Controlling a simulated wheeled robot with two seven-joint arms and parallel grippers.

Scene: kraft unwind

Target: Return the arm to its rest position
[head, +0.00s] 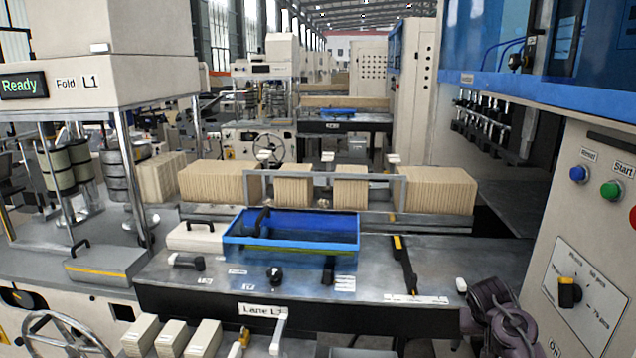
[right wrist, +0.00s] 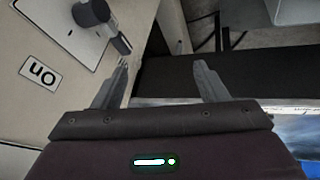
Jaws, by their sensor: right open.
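My right gripper (right wrist: 153,65) shows in the right wrist view with its two grey fingers spread apart and nothing between them. In the head view, part of my dark right arm (head: 500,318) is at the lower right, between the table's right end and the control panel; its fingers cannot be made out there. My left arm and gripper are not in view.
The control panel (head: 590,250) stands close on the right, and its dark knob (right wrist: 90,12) is near the fingers. The metal table (head: 370,260) carries a blue tray (head: 345,215). Kraft stacks (head: 440,190) stand behind. A handwheel (head: 60,335) is at lower left.

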